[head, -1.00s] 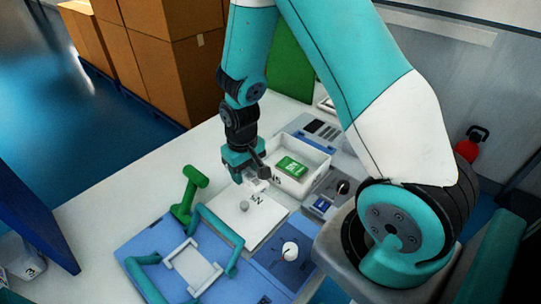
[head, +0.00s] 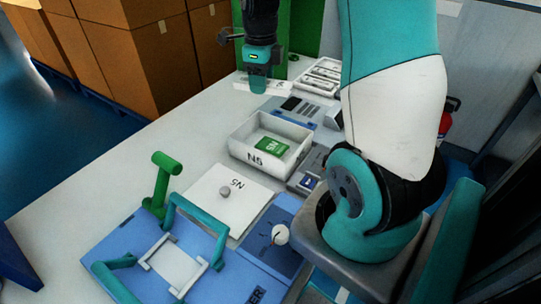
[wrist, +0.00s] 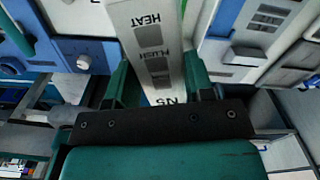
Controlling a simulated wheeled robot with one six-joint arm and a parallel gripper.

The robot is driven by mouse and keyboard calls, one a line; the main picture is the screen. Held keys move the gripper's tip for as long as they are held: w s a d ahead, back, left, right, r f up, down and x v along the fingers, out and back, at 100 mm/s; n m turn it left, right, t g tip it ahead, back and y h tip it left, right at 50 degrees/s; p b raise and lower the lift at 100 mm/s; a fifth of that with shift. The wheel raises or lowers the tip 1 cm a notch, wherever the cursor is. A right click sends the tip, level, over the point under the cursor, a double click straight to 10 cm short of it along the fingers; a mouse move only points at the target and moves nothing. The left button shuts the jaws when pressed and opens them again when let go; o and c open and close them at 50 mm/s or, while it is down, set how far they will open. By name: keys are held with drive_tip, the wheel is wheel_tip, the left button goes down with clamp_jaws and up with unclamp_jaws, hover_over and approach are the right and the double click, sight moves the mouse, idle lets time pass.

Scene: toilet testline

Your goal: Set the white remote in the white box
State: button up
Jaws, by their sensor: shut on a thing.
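The white remote (wrist: 150,45) is long and flat, with grey buttons marked HEAT and FLUSH. In the wrist view it lies between the two teal fingers of my gripper (wrist: 158,88), which is shut on it. In the head view my gripper (head: 258,86) is at the far end of the table, and the remote (head: 281,88) shows as a white strip across its fingertips. The white box (head: 272,168) is open-topped, marked N5, and stands nearer, below the gripper in the picture. A green N5 item (head: 272,147) lies inside it.
A white N5 plate (head: 215,208) with a grey knob, a green handle (head: 162,182) and a blue panel (head: 120,255) stand nearer. A blue-grey panel (head: 292,108) and a white compartment tray (head: 322,70) lie behind the box. The table's left side is clear.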

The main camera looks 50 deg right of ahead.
drive_tip(key=m, duration=0.1)
drive_tip(key=d+r+m, duration=0.1)
drive_tip(key=shift+s+d+m, duration=0.15)
drive_tip(key=shift+s+m, duration=0.25)
drive_tip(key=shift+s+f, duration=0.1)
drive_tip(key=shift+f, duration=0.2)
approach(269, 149)
wheel_tip(269, 149, down, 6)
drive_tip(key=shift+r, duration=0.25)
drive_tip(key=shift+f, duration=0.1)
drive_tip(key=shift+f, duration=0.6)
drive_tip(key=o, duration=1)
drive_tip(key=shift+c, duration=0.2)
